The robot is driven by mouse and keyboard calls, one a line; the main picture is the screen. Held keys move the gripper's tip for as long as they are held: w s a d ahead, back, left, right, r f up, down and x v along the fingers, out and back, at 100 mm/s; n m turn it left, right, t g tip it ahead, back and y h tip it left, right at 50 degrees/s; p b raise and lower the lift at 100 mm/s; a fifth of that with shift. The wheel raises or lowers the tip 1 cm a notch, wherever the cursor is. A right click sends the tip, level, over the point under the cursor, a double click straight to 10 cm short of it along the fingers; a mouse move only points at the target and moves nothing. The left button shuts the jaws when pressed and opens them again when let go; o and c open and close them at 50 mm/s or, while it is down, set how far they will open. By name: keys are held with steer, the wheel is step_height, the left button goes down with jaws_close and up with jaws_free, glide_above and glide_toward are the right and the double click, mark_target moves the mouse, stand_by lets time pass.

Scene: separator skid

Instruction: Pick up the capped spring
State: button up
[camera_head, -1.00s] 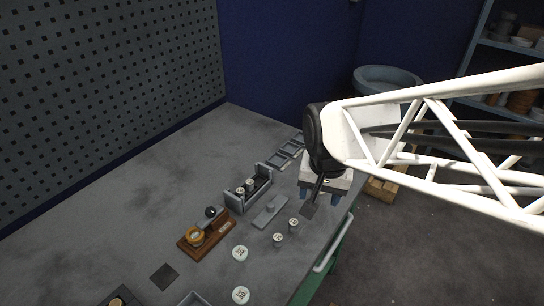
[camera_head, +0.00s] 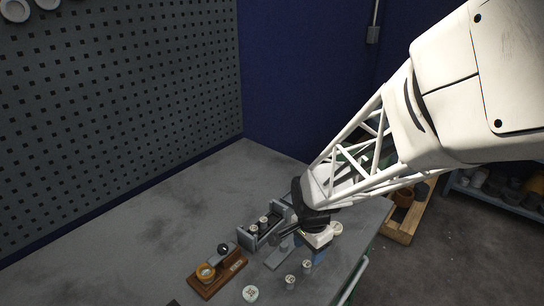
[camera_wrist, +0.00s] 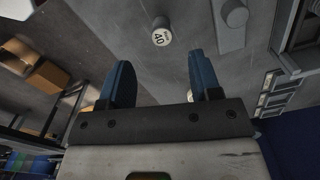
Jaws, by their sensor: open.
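Small white-capped cylinders stand on the grey bench; I cannot tell which is the capped spring. Two stand in front of my gripper in the head view, a nearer one (camera_head: 290,281) and a farther one (camera_head: 307,266). In the wrist view one cap marked 40 (camera_wrist: 161,37) lies just beyond and between the fingertips, and another cylinder (camera_wrist: 235,14) is to its right. My gripper (camera_head: 317,257) is low over the bench beside them. Its blue fingers (camera_wrist: 160,62) are apart in the wrist view, with nothing held. Coils are not visible.
A grey holder (camera_head: 246,235) with two capped cylinders and a grey plate (camera_head: 276,260) stand left of my gripper. A wooden block (camera_head: 204,290) carries a brass ring and dark ball. The bench's far left (camera_head: 190,200) is clear.

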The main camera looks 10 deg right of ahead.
mark_target(307, 263)
steer(key=shift+f, duration=1.3)
steer(key=shift+w+f, duration=0.15)
steer(key=shift+f, duration=2.45)
steer(key=c, duration=1)
steer(key=shift+r, duration=0.2)
